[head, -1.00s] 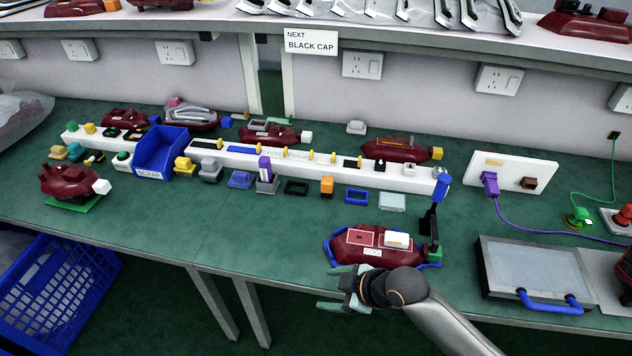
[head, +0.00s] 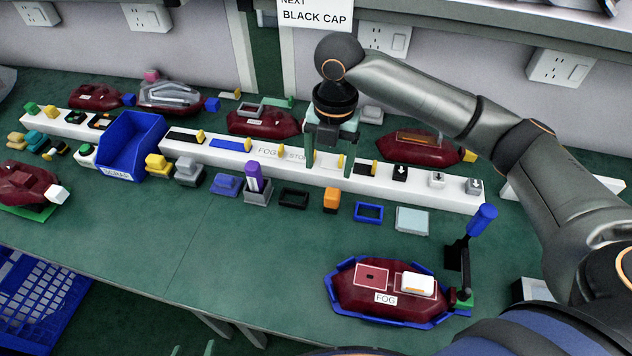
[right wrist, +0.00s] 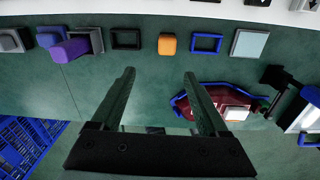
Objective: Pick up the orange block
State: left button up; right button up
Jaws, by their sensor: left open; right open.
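The orange block (head: 331,200) stands upright on the green table, in front of the long white strip. In the right wrist view the orange block (right wrist: 167,44) shows beyond my fingertips, roughly in line with the gap between them. My right gripper (head: 330,163) is open and empty, pointing down, and overlaps the white strip in the head view. Its two fingers (right wrist: 160,76) are apart in the wrist view, with nothing between them. My left gripper (head: 193,350) shows only as two fingertips at the bottom edge, apart.
A black frame (head: 293,198) and a blue frame (head: 369,212) flank the block. A purple piece (head: 254,177) stands in a grey holder further left. The white strip (head: 440,193) runs behind. A dark red FOG lamp (head: 385,303) sits in a blue cradle in front. Table left of it is clear.

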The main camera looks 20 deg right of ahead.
send_over(333, 192)
jog(key=shift+n, duration=0.3)
jog(key=f, duration=0.4)
jog(key=f+b, duration=0.1)
jog(key=f, duration=0.1)
jog(key=shift+a+f, duration=0.1)
jog(key=shift+a, duration=0.25)
jog(key=f, duration=0.5)
jog(key=shift+d+f, duration=0.15)
jog(key=shift+d, duration=0.2)
grip_shut()
